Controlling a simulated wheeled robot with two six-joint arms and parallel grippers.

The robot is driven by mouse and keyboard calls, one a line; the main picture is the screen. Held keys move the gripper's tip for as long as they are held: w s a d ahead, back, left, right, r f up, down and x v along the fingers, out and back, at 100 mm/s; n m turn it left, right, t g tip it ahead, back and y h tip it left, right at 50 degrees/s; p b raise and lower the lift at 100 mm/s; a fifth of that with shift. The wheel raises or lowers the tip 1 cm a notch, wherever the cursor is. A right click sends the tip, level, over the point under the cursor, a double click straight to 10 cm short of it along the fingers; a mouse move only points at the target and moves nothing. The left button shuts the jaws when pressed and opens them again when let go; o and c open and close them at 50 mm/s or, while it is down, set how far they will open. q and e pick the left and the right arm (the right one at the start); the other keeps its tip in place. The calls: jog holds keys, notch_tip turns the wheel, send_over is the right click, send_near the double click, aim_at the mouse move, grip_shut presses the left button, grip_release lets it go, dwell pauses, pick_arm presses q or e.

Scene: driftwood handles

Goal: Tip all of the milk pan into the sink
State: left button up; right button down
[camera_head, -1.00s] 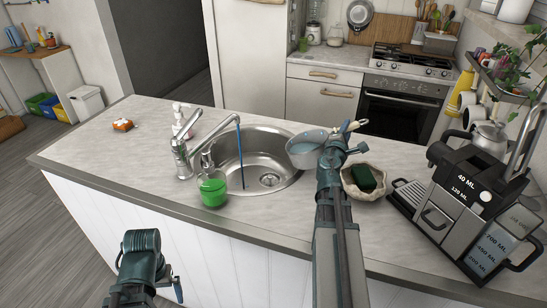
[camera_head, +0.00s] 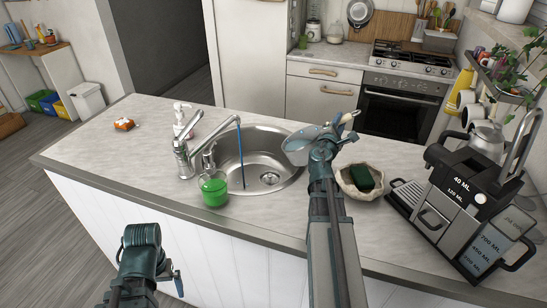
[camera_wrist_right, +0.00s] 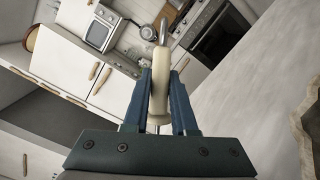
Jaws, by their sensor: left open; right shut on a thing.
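The milk pan (camera_head: 301,146) is a small grey-blue pan with a cream handle (camera_wrist_right: 160,92). It is tilted above the right rim of the round steel sink (camera_head: 262,155). Its inside is too small to read, and I see no liquid leaving it. My right gripper (camera_head: 335,134) is shut on the handle; both blue fingers (camera_wrist_right: 160,100) flank it in the wrist view. The pan's bowl is hidden in the wrist view. My left gripper (camera_head: 172,277) is open and empty, low in front of the counter, far from the pan.
The tap (camera_head: 184,150) stands left of the sink with a blue stream falling into it. A green-filled glass (camera_head: 214,191) stands at the sink's front left. A stone-like bowl with a green sponge (camera_head: 362,178) and a coffee machine (camera_head: 465,195) are to the right. The counter's left part is mostly clear.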

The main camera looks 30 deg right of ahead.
jog(key=shift+w+a+r+n+p, duration=0.4)
jog(key=shift+w+r+p, duration=0.1)
jog(key=shift+r, duration=0.1)
jog(key=shift+w+a+r+n+p, duration=0.3)
jog(key=shift+w+r+n+p, duration=0.15)
jog(key=shift+r, duration=0.1)
jog(key=shift+w+a+r+n+p, duration=0.3)
jog(key=shift+w+r+n+p, duration=0.1)
jog(key=shift+r+p, duration=0.1)
jog(key=shift+w+a+r+n+p, duration=0.45)
jog(key=shift+w+r+n+p, duration=0.2)
jog(key=shift+r+p, duration=0.1)
jog(key=shift+w+a+r+n+p, duration=0.5)
jog(key=shift+w+r+p, duration=0.1)
jog(key=shift+r+p, duration=0.1)
dwell(0.7)
jog(key=shift+w+a+r+n+p, duration=0.65)
jog(key=shift+w+r+n+p, duration=0.15)
jog(key=shift+w+n, duration=0.15)
dwell(0.5)
